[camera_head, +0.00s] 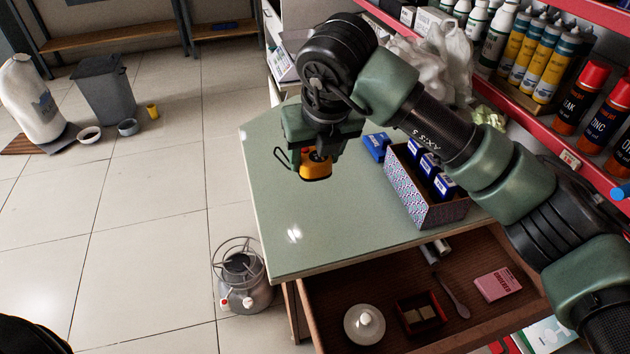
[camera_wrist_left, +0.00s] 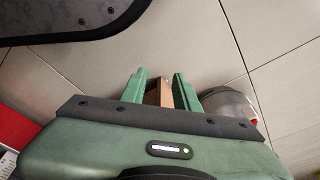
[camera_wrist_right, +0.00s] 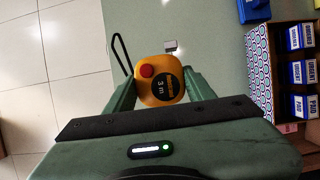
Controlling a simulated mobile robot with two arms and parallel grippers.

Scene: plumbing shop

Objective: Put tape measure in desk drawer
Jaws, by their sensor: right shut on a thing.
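The yellow and black tape measure (camera_head: 316,172) is held in my right gripper (camera_head: 318,158) above the green desk top (camera_head: 262,222). In the right wrist view the tape measure (camera_wrist_right: 161,86) sits between the two fingers, its red button and "3 m" face showing and a black strap loop at its left. The desk drawer (camera_head: 320,285) is pulled open below the front edge of the desk top. My left gripper (camera_wrist_left: 159,80) is open and apart from the desk, over the floor. A brown wooden part (camera_wrist_left: 158,92), not clearly identifiable, shows between its fingers.
The drawer holds a white lidded dish (camera_head: 365,323), a small wooden box (camera_head: 421,314), a spoon (camera_head: 452,297) and a pink box (camera_head: 497,284). A patterned organizer (camera_head: 420,190) with blue boxes stands on the desk. A gas stove (camera_head: 243,275) stands on the floor beside it.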

